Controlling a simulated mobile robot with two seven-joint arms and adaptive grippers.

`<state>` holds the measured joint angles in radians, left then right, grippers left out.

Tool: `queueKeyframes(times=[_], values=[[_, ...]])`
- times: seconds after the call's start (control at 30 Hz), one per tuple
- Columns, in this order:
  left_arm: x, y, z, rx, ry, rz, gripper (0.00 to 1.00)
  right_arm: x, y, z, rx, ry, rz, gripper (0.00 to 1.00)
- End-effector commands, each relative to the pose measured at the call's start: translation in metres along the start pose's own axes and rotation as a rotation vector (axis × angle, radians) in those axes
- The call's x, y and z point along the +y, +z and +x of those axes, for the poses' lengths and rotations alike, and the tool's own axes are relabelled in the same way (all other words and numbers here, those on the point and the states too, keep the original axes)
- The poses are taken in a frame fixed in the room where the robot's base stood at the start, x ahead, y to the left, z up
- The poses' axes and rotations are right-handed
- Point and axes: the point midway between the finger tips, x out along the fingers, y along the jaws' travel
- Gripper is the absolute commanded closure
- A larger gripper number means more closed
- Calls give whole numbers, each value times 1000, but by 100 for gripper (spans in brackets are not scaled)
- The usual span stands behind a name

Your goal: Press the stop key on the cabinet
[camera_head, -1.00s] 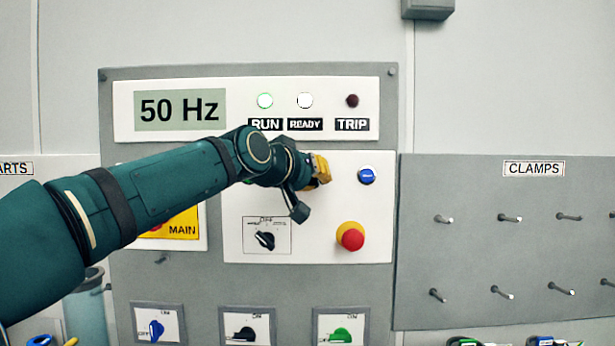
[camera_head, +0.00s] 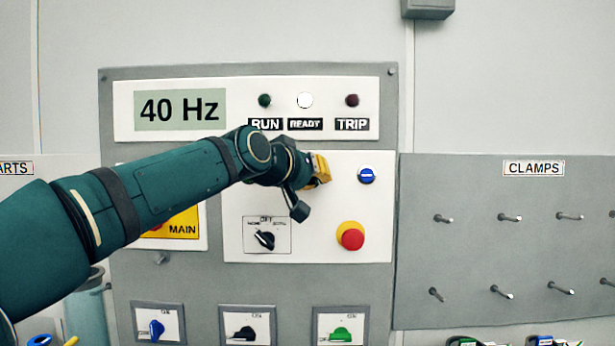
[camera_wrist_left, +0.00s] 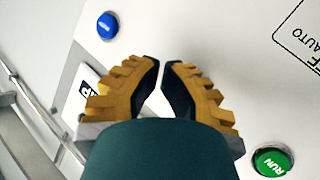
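The grey cabinet (camera_head: 250,288) stands in front of me, with a white key panel (camera_head: 290,230). My left gripper (camera_head: 322,170) is at the upper part of this panel, left of a blue button (camera_head: 366,175). In the left wrist view, its two yellow fingers (camera_wrist_left: 161,62) have their tips almost together with nothing held between them. The stop key is not visible; the gripper may cover it. A green RUN key (camera_wrist_left: 272,162) and the blue button (camera_wrist_left: 107,26) show on either side of the fingers. The display (camera_head: 180,109) reads 40 Hz. My right gripper is out of view.
A red mushroom button (camera_head: 350,237) on a yellow ring sits below right of the gripper. A black rotary switch (camera_head: 265,240) is below left. Pegs stick out of the CLAMPS board (camera_head: 470,270) at right.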

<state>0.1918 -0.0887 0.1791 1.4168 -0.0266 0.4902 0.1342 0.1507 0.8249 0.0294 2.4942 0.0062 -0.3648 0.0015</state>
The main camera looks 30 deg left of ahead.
Motion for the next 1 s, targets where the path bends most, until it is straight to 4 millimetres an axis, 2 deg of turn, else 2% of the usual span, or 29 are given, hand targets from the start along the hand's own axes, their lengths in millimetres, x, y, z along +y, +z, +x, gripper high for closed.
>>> queueKeyframes(times=[0.3, 0.67, 1.0], values=[[6, 7, -11, 0, 1, 0, 100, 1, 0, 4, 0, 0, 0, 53], [7, 8, -13, 0, 0, 1, 100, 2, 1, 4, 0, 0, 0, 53], [19, 21, -36, 0, 1, 1, 100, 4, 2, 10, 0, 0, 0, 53]])
